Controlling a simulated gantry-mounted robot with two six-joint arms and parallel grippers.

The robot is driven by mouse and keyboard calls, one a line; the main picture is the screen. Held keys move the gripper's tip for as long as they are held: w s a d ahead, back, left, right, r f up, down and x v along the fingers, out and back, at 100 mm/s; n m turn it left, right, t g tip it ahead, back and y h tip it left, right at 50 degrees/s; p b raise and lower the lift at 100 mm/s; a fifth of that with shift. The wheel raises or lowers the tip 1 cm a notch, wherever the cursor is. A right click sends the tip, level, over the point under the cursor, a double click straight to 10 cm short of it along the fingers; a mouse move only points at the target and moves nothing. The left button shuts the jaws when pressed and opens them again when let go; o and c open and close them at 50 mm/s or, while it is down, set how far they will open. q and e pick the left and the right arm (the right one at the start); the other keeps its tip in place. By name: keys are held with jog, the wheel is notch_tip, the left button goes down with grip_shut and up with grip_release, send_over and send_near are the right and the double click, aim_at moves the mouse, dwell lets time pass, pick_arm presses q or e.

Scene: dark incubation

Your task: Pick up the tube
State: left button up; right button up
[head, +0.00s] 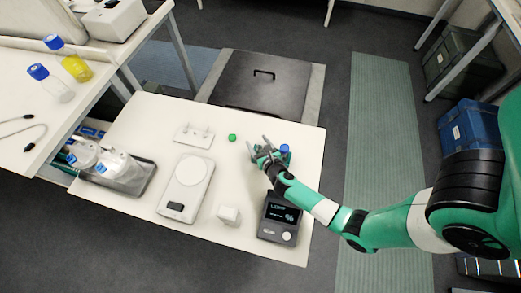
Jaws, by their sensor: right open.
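My right gripper (258,146) is open over the back right part of the white table, its two thin fingers pointing left and back. A small green round cap (232,137) shows on the table just left of the fingertips, apart from them. A blue cap (284,148) shows right beside my gripper, on its right; what is under it is mostly hidden by the gripper. I cannot tell which of these caps, if either, belongs to the tube. No tube body shows clearly. My left gripper is not in view.
The white table (130,190) also holds a small white rack (195,137), a white scale (187,185), a white block (228,214) and a dark device with a display (280,218). The back left corner is clear.

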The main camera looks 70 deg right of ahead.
jog(key=shift+c, duration=0.2)
grip_shut()
